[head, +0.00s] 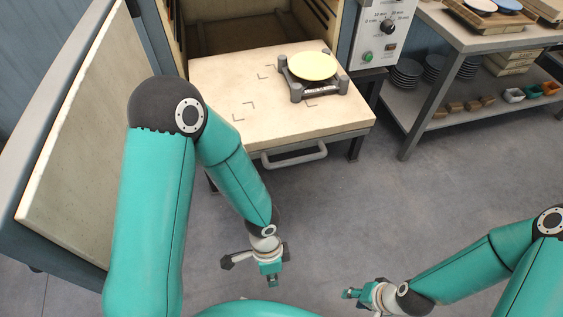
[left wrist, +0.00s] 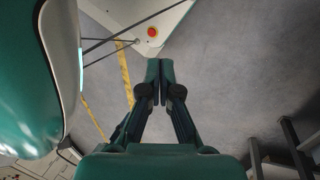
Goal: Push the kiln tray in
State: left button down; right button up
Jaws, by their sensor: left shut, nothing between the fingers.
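The kiln tray (head: 285,122) is a cream slab extended out of the front of the kiln (head: 235,32), with a grey bar handle (head: 295,156) on its front edge. A pale yellow plate (head: 313,66) rests on a grey stand (head: 297,92) at the tray's back right. Corner marks show on the bare part of the tray. My left gripper (head: 271,278) is in front of and below the handle, clear of it. In the left wrist view the left gripper (left wrist: 160,66) has its fingers together, empty, above the floor. My right gripper (head: 350,294) is at the lower right, away from the tray; its finger state is unclear.
The kiln door (head: 75,120) stands open at the left. A control box (head: 382,30) with a dial and green button is right of the opening. A shelf table (head: 480,45) with dishes stands at the right. The floor (head: 390,205) before the tray is clear.

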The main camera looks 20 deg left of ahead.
pick_arm(q)
jog(key=w+a+m+t+y+b, duration=0.3)
jog(key=w+a+m+y+b, duration=0.15)
jog(key=m, duration=0.45)
jog(key=m+t+y+b, duration=0.6)
jog(key=m+t, duration=0.2)
jog(key=t, duration=0.4)
send_near(276, 146)
jog(key=shift+h, duration=0.35)
jog(key=b+x, duration=0.1)
jog(key=x, duration=0.5)
jog(key=shift+w+a, duration=0.1)
jog(key=shift+a, duration=0.15)
jog(key=shift+w+a+f, duration=0.1)
jog(key=shift+w+a, duration=0.05)
jog(key=shift+w, duration=0.1)
pick_arm(e)
notch_tip(276, 146, down, 14)
jog(key=shift+r, duration=0.2)
pick_arm(q)
jog(key=shift+w, duration=0.1)
